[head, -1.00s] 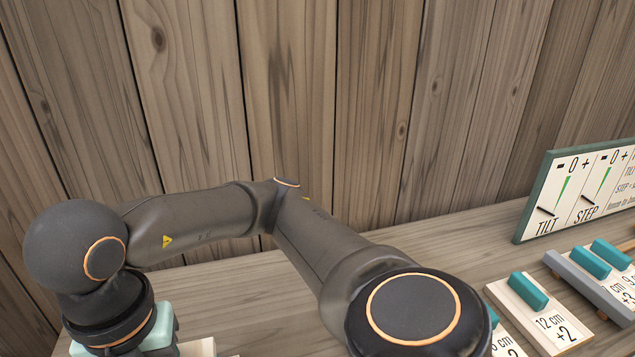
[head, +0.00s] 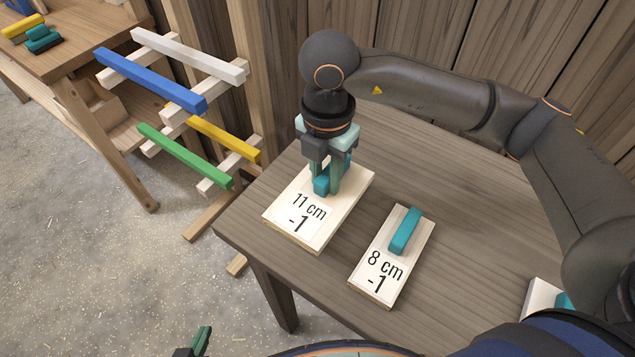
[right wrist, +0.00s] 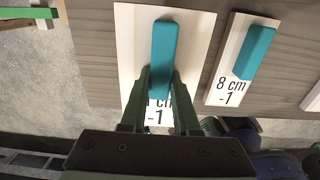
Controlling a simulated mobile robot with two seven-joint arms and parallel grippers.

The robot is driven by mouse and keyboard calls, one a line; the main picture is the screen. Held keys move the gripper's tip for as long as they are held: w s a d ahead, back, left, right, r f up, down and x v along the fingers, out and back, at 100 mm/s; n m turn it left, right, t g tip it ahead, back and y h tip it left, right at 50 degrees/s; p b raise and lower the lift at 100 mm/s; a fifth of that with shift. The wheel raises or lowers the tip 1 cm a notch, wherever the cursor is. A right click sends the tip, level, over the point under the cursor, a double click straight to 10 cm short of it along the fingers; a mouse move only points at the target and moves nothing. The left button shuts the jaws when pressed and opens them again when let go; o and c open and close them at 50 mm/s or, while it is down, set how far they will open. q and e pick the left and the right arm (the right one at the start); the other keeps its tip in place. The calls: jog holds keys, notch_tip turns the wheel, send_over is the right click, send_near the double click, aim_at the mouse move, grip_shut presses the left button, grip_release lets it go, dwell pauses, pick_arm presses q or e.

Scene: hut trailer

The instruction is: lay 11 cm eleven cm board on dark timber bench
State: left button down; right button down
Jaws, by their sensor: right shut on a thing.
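The 11 cm board (head: 335,228) is a pale plate marked "11 cm -1" with a teal handle. It lies flat at the left end of the dark timber bench (head: 425,165), seemingly resting on the top. My right gripper (head: 328,188) points down and is shut on its handle. In the right wrist view, the board (right wrist: 130,45) shows under the fingers (right wrist: 160,92), which partly hide its label. My left gripper (head: 195,343) shows only in part at the bottom edge of the head view; its opening is unclear.
An 8 cm board (head: 375,282) with a teal handle lies just right of the 11 cm board, with a gap between. Another board (head: 538,298) is partly hidden at right. A rack with blue (head: 150,80), green and yellow bars stands left of the bench.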

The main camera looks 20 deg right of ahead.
aim_at(317, 178)
jog(key=w+f, duration=0.2)
jog(key=shift+a+f, duration=0.35)
jog(key=shift+a, duration=0.05)
jog(key=shift+w+f+p, duration=0.1)
jog(key=shift+f+p, duration=0.3)
jog(key=shift+f, duration=1.15)
jog(key=shift+f, duration=0.2)
jog(key=c, duration=0.7)
grip_release()
jog(key=shift+o, duration=0.2)
jog(key=shift+r, duration=0.15)
notch_tip(317, 178, up, 12)
jog(key=shift+r+b, duration=0.1)
jog(key=shift+b, duration=0.4)
